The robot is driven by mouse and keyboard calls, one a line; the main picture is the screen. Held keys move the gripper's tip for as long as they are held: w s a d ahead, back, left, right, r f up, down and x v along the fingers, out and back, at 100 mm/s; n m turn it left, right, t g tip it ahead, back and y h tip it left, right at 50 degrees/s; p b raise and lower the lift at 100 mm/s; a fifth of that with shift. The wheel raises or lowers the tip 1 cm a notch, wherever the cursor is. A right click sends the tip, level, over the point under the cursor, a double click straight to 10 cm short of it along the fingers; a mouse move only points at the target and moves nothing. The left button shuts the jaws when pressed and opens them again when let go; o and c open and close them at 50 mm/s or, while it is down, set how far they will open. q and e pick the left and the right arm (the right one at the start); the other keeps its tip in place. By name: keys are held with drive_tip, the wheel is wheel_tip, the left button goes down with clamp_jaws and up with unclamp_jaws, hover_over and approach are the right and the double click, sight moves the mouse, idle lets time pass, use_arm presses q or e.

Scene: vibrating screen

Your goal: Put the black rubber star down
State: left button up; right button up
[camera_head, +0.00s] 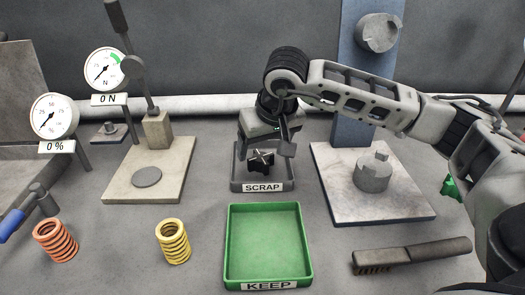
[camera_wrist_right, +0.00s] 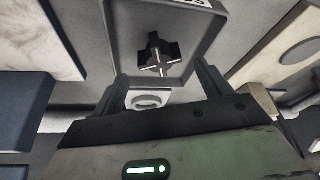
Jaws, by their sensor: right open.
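The black rubber star (camera_head: 261,160) is in the small grey SCRAP tray (camera_head: 263,187), and it also shows inside that tray in the wrist view (camera_wrist_right: 158,55). My right gripper (camera_head: 268,140) is over the back of the SCRAP tray, pointing down. In the wrist view its two fingers (camera_wrist_right: 162,88) are spread apart with nothing between them, and the star is apart from both tips. My left gripper is not in view.
An empty green KEEP tray (camera_head: 268,243) stands in front. Orange (camera_head: 55,240) and yellow (camera_head: 173,241) springs stand left. Two gauges (camera_head: 105,68) and a press plate (camera_head: 145,172) are behind them.

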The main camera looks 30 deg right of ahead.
drive_tip(key=v, duration=0.9)
drive_tip(key=shift+r, duration=0.15)
